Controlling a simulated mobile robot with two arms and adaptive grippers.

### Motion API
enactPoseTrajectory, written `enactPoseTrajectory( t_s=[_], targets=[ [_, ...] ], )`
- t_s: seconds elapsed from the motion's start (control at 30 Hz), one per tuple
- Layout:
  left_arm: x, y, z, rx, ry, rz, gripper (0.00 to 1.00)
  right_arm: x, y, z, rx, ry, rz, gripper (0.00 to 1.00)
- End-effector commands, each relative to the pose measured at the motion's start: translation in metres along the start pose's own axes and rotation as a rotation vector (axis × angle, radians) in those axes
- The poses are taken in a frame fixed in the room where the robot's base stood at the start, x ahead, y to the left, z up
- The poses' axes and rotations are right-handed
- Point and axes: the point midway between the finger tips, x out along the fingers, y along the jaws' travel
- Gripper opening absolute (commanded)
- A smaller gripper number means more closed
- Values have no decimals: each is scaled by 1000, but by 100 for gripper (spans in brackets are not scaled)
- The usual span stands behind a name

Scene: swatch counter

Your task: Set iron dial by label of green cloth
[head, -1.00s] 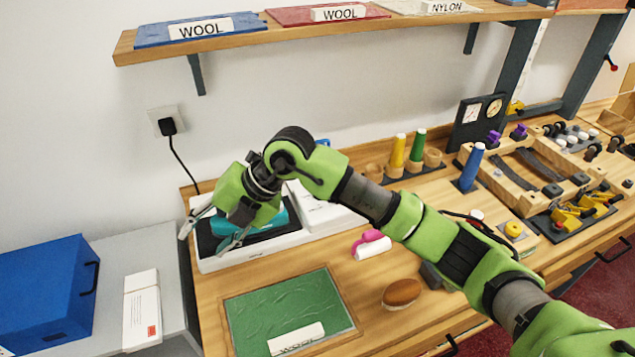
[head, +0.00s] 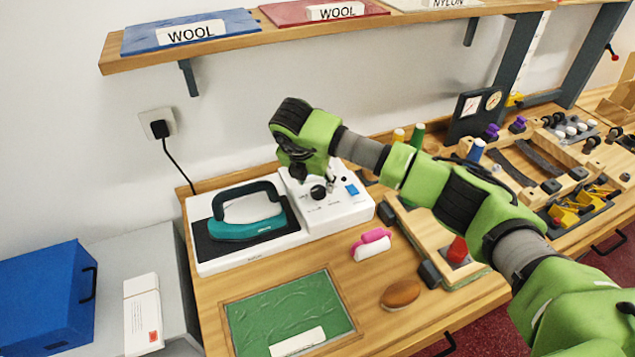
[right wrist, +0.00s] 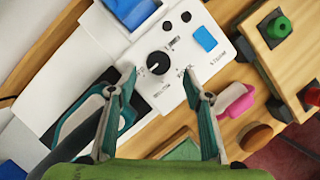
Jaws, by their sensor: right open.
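The green cloth (head: 285,305) lies flat on the wooden counter in the head view. Its white label (head: 297,341) is at its near edge; the lettering is unreadable now but read WOOL earlier. The teal iron (head: 250,228) rests on its white base. The black iron dial (head: 318,192) is on the base's raised panel, and shows in the right wrist view (right wrist: 158,63). A pale mark on the dial points left; the small words around it are mostly too blurred to read. My right gripper (right wrist: 159,78) is open above the panel, its fingers on either side of the dial, apart from it.
A blue switch (head: 352,190) sits right of the dial. A pink-and-white roller (head: 371,245) and a brown oval pad (head: 401,294) lie to the right. A wooden frame with a red knob (head: 457,250) is under my arm. The shelf (head: 300,37) hangs above.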

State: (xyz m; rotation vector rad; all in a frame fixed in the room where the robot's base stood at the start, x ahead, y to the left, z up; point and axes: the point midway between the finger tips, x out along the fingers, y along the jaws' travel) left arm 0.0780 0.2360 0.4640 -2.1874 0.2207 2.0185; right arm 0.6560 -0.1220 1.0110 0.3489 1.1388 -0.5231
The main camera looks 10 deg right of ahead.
Motion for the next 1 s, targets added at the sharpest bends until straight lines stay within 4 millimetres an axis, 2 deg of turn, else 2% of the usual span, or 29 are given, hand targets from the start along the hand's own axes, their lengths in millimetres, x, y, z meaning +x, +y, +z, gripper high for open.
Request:
enactPoseTrajectory(
  t_s=[0.13, 0.3, 0.67, 0.7, 0.83, 1.0],
  targets=[
    [-10, 0, 0, 0, -1, 0, 26, 25, 0, 0, 1, 3, -3, 46],
    [-13, -2, -12, 0, 12, -2, 26, 42, 0, 0, 0, 2, 0, 46],
    [-13, -2, -16, 0, 20, -2, 26, 49, 1, -1, -1, 1, 2, 46],
    [-13, -2, -16, 0, 20, -2, 26, 48, 1, -1, -1, 1, 2, 43],
    [-14, -2, -16, 0, 19, -2, 26, 48, 1, -1, -1, 1, 2, 9],
    [-13, -2, -13, 0, 16, -2, 26, 48, 1, -1, -2, 1, 2, 8]
  ],
)
